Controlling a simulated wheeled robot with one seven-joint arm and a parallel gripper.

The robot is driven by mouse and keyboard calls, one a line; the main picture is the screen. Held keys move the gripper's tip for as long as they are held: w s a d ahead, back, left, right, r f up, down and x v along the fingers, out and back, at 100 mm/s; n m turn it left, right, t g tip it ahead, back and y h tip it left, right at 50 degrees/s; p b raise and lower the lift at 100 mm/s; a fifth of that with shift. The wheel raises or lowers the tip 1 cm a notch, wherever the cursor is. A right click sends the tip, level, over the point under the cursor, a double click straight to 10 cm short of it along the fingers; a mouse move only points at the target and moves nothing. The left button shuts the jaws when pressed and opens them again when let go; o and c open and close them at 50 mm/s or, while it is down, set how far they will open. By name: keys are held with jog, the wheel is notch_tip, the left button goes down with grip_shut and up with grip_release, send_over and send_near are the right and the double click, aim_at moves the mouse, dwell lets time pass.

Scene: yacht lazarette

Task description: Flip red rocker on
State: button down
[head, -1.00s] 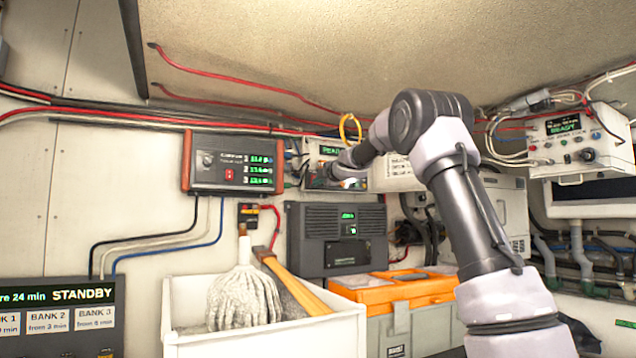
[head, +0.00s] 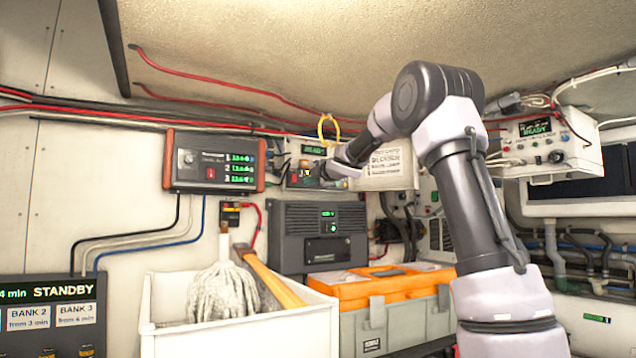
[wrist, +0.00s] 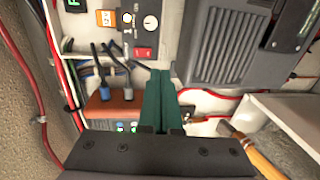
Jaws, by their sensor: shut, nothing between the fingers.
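A small red rocker (wrist: 143,52) sits on a pale panel in the wrist view, below a round knob; I cannot tell its position. In the head view this looks like the small panel (head: 306,151) with a green READY display, its right part partly hidden by my gripper (head: 330,171). My gripper (wrist: 161,73) also shows in the wrist view, with its dark green fingers together and empty. The fingertips appear just below and right of the rocker; contact cannot be seen. Another small red switch (head: 211,173) is on the brown-sided charger unit (head: 190,160).
A dark grey unit (head: 290,240) is mounted below the panel. A white bin (head: 240,335) with a mop (head: 222,290) and an orange-lidded toolbox (head: 365,290) stand lower down. Cables run along the wall, and a yellow loop (head: 328,127) hangs above the panel.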

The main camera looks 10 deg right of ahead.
jog(key=shift+s+d+f, duration=0.1)
jog(key=shift+s+d, duration=0.15)
jog(key=shift+s, duration=0.6)
jog(key=shift+s+d+f, duration=0.15)
jog(key=shift+s+d, duration=0.15)
jog(key=shift+s, duration=0.55)
jog(key=shift+s+d+f, duration=0.1)
jog(key=shift+s+d, duration=0.15)
jog(key=shift+s, duration=0.6)
jog(key=s+d+f+m+g+h, duration=0.1)
jog(key=s+d+f+m+h, duration=0.15)
jog(key=s+d+m, duration=0.45)
jog(key=s+d+f+m+g+h, duration=0.1)
jog(key=s+d+f+m+h, duration=0.2)
jog(key=s+m, duration=0.65)
jog(key=s+a+f+m+g, duration=0.2)
jog(key=s+f, duration=0.3)
jog(key=s, duration=0.4)
jog(key=s+a+f+m+g+y, duration=0.1)
jog(key=s+f+m, duration=0.3)
jog(key=s, duration=0.5)
jog(key=s+a+f+m+g+y, duration=0.1)
jog(key=s+a+f+m+g, duration=0.2)
jog(key=s+f, duration=0.4)
jog(key=shift+s+a+g, duration=0.15)
jog(key=shift+s+g, duration=0.25)
jog(key=shift+s, duration=0.55)
jog(key=shift+f, duration=0.1)
